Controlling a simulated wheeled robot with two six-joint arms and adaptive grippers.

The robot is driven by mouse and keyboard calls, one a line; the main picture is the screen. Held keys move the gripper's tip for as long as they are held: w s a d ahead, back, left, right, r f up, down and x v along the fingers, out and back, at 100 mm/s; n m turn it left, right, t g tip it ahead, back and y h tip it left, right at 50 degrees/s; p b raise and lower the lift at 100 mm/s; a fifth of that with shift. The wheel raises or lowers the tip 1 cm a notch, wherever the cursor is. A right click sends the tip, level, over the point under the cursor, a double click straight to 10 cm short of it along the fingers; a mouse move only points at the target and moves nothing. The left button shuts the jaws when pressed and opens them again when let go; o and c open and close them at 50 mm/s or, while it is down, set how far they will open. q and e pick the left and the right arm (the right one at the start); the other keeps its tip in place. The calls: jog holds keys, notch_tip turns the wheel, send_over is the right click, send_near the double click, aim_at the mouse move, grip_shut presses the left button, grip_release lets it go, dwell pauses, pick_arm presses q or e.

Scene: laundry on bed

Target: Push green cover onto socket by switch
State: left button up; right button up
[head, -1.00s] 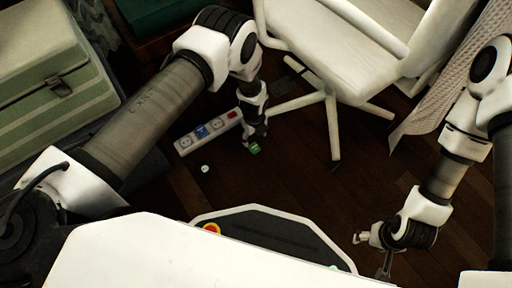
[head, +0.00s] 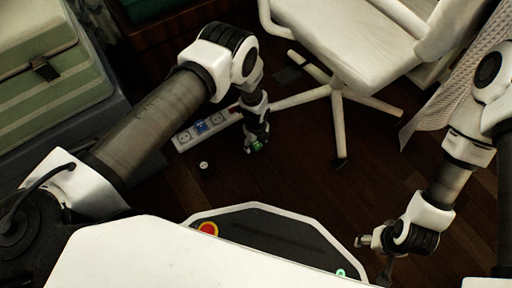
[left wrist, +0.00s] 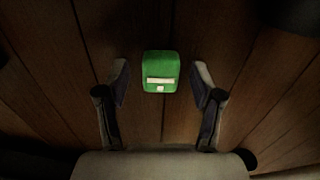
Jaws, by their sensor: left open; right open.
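The green cover (head: 257,147) lies on the dark wooden floor, right of the power strip (head: 185,138). It also shows in the left wrist view (left wrist: 160,66), with a pale marking on its face. My left gripper (head: 255,145) points down over the cover. In the left wrist view its open fingers (left wrist: 160,88) stand on both sides of the cover, with a gap at each side. My right gripper (head: 378,254) is open, away at lower right.
A small white round piece (head: 204,165) lies on the floor below the strip. A white chair (head: 338,110) with spread legs stands right of my left gripper. A green striped case (head: 50,65) is at the left. The floor between my grippers is clear.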

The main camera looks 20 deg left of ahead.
dwell(0.3)
pick_arm(q)
jog(key=c, duration=1)
jog(key=shift+c, duration=0.2)
jog(key=shift+r, duration=0.1)
